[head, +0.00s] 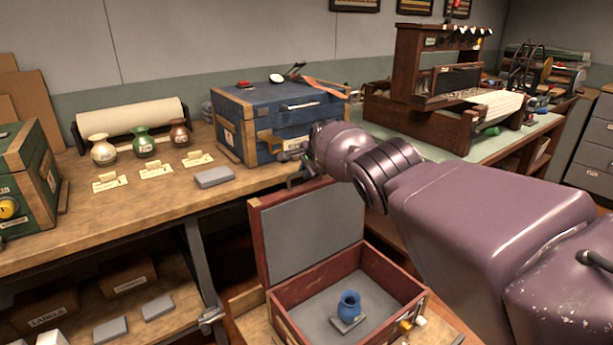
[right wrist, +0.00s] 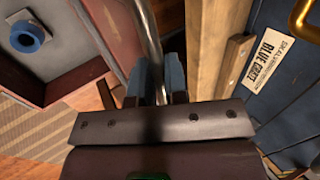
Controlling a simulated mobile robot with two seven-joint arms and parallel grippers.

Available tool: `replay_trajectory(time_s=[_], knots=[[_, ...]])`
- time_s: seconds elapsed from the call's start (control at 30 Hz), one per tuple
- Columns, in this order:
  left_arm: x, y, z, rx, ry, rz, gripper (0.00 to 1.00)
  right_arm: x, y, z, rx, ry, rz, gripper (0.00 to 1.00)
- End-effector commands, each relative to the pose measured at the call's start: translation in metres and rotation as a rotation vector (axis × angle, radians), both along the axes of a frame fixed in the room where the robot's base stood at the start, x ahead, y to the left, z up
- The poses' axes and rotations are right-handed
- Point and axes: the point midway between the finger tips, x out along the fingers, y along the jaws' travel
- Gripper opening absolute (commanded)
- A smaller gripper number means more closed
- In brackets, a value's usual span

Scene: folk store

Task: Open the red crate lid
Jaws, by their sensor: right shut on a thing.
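The red crate (head: 345,277) stands low in front of the bench in the head view. Its lid (head: 308,238) is swung up and stands nearly upright, its grey inner face showing. A blue vase (head: 349,305) sits on a small grey block inside the crate; it also shows in the right wrist view (right wrist: 28,36). My right gripper (head: 300,172) is at the lid's top edge, its fingers small and partly hidden by my wrist. In the right wrist view the fingers (right wrist: 157,82) are shut on a metal bar, apparently the lid's handle. My left gripper is not in view.
A blue crate (head: 235,125) stands on the bench close behind my right gripper. A grey block (head: 214,177) and several small vases stand left of it. A green crate (head: 32,170) is at the far left. A wooden loom (head: 405,107) stands at the back right.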

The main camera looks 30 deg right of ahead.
Motion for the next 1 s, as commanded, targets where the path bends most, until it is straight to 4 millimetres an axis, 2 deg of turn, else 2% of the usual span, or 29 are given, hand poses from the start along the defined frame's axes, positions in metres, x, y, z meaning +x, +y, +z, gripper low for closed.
replay_trajectory(time_s=[0.03, 0.53, 0.57, 0.7, 1.0], knots=[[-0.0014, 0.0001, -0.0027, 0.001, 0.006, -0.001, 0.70, 0.0002, 0.0005, -0.0062, 0.003, 0.010, -0.004, 0.00], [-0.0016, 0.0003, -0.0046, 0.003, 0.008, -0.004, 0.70, -0.0003, 0.0006, -0.0091, 0.004, 0.020, -0.006, 0.00], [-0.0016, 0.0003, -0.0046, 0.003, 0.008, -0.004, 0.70, -0.0003, 0.0006, -0.0095, 0.004, 0.020, -0.006, 0.18], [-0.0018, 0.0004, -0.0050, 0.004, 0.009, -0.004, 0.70, 0.0000, 0.0006, -0.0088, 0.003, 0.019, -0.005, 0.37], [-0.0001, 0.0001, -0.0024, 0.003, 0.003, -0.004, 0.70, -0.0001, 0.0001, -0.0030, 0.002, 0.013, -0.003, 0.37]])
